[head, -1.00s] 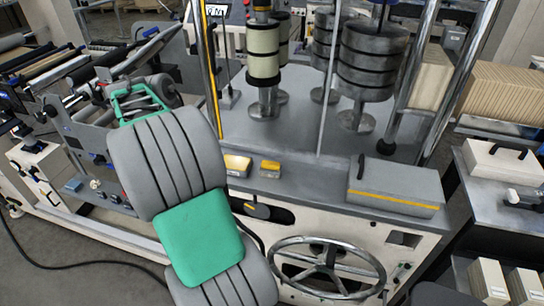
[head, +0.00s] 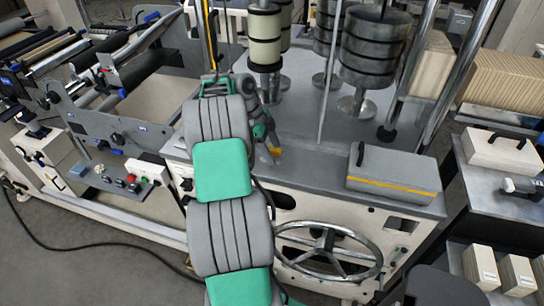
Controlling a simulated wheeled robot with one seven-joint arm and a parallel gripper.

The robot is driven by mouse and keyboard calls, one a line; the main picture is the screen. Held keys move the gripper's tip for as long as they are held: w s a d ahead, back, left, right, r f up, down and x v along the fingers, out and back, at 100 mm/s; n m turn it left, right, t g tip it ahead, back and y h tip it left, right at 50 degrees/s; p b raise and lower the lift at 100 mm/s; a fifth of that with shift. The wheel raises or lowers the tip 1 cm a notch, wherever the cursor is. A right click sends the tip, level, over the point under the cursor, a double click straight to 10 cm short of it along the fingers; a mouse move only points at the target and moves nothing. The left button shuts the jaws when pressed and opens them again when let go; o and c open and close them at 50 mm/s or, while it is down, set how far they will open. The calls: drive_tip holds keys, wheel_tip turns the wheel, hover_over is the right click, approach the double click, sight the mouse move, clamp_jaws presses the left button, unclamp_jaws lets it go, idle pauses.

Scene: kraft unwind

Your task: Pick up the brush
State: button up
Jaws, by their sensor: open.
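My gripper (head: 268,144) is open and low over the grey machine top, just right of my arm's green and grey links. A small yellow item (head: 276,151) shows right at the fingertips, on the front part of the machine top. It is mostly covered by the gripper, and I cannot tell whether it is the brush or whether the fingers touch it. No bristles or handle can be made out. The top to the left of it is hidden behind my arm.
A grey box with a yellow stripe (head: 393,175) stands to the right on the machine top. Dark stacked rolls (head: 375,48) and a pale roll (head: 264,38) stand behind, with upright metal posts. A large handwheel (head: 328,250) is on the front face. The top between gripper and box is clear.

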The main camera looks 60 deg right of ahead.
clamp_jaws()
idle(0.6)
